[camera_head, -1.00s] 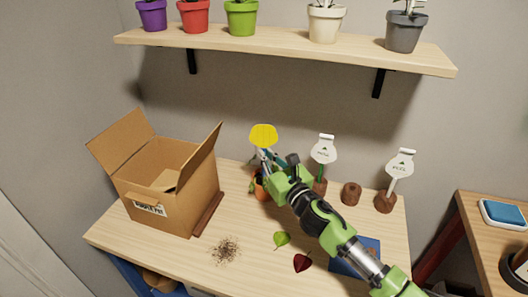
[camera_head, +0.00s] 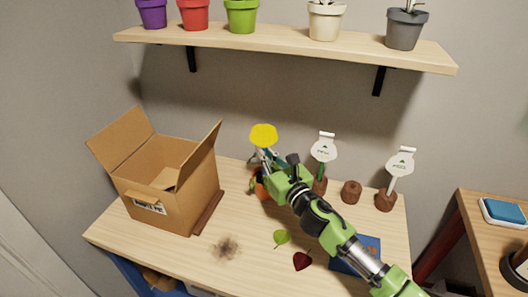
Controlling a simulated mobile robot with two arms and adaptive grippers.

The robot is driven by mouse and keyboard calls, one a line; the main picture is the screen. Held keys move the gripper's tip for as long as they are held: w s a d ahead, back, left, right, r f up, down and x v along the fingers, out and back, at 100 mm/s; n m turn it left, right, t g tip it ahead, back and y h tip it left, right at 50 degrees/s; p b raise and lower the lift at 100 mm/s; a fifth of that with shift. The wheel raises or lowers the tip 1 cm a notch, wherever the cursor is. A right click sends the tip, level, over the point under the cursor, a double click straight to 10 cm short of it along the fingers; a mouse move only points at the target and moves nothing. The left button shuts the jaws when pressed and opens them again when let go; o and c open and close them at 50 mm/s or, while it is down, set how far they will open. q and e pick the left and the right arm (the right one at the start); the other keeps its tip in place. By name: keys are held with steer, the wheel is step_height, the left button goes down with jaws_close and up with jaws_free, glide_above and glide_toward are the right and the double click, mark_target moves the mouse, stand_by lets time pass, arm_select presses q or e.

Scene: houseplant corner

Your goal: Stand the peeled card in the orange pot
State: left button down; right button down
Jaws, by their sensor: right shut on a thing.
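The yellow card (camera_head: 264,135) is upright, its rounded head showing above my right gripper (camera_head: 262,157). My right gripper is shut on the card's lower part. The orange pot (camera_head: 260,188) is on the table just below the gripper, mostly hidden behind it and the arm. I cannot tell whether the card's foot is inside the pot. My left gripper is not in view.
An open cardboard box (camera_head: 172,190) stands at the left of the table. White cards (camera_head: 323,150) stand in brown bases at the back right, beside a brown plug (camera_head: 351,191). A green leaf (camera_head: 281,238), a red leaf (camera_head: 302,261) and a dark soil patch (camera_head: 226,248) lie in front.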

steer(key=shift+f+b, duration=0.75)
steer(key=shift+f, duration=0.2)
stand_by(1.2)
steer(key=shift+f+b, duration=1.35)
steer(key=shift+f, duration=0.15)
steer(key=shift+s+d+f+b, duration=0.15)
steer(key=shift+d+f+b, duration=0.3)
steer(key=shift+f+b, duration=0.45)
steer(key=c, duration=2.2)
jaws_free()
steer(key=shift+o, duration=0.2)
steer(key=shift+s, duration=0.1)
